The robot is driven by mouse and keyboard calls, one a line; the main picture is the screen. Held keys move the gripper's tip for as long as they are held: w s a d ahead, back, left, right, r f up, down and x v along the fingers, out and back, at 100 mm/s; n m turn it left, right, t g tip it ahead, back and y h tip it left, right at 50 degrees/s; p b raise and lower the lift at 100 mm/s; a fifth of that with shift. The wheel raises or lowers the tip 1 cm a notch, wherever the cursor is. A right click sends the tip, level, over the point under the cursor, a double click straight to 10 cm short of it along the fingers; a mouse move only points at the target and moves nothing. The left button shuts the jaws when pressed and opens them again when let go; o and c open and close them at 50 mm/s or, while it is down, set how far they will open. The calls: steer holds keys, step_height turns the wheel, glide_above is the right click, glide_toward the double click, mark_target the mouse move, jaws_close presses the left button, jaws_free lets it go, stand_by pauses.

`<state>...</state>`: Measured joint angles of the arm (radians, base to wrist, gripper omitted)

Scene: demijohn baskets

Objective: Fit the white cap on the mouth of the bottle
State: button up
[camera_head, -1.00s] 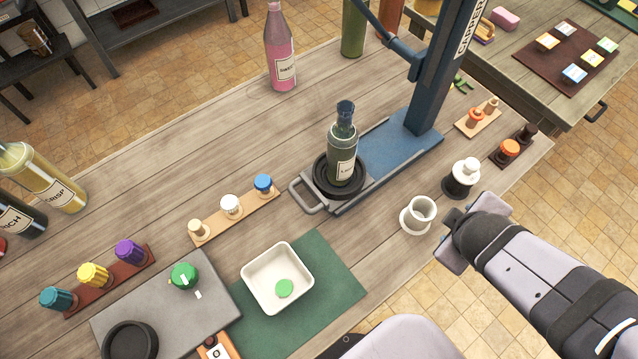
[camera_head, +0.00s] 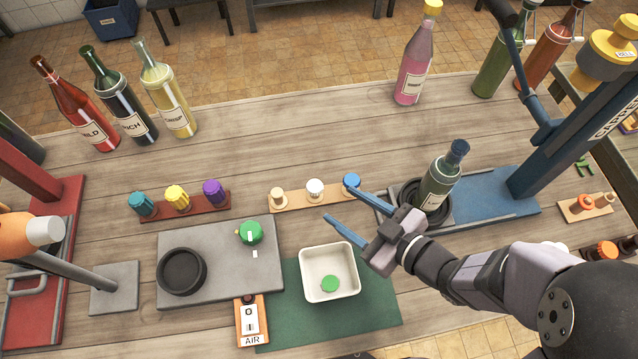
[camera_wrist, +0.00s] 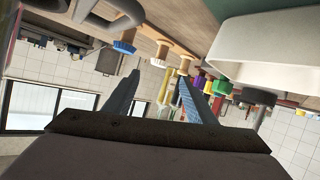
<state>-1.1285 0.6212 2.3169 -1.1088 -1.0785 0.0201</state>
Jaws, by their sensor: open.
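The white cap (camera_head: 315,188) sits on the middle post of a small wooden rack (camera_head: 297,201), between a tan stopper (camera_head: 278,197) and a blue cap (camera_head: 351,181). The dark green bottle (camera_head: 437,187) stands upright on the round black pad of the blue capper (camera_head: 495,196). Its dark top is narrow, and I cannot tell its mouth clearly. My gripper (camera_head: 338,203) is open and empty, its blue fingers pointing left, close to the blue cap and right of the white cap. In the wrist view the rack's caps appear upside down beyond the fingers (camera_wrist: 158,88).
A white tray (camera_head: 309,286) holding a green disc lies on a green mat (camera_head: 380,315) in front. A grey plate (camera_head: 215,283) carries a green cap and black ring. A second rack (camera_head: 184,207) holds teal, yellow and purple caps. Several bottles stand along the back.

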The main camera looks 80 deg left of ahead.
mark_target(316, 187)
steer(key=shift+a+f+m+g+y+b, duration=0.3)
steer(key=shift+a+f+m+g+b, duration=0.1)
steer(key=shift+f+m, duration=0.2)
steer(key=shift+a+r+m, duration=0.15)
steer(key=shift+m, duration=0.25)
steer(key=shift+p+x, duration=1.45)
steer(key=shift+x, duration=2.15)
steer(key=c, duration=1.1)
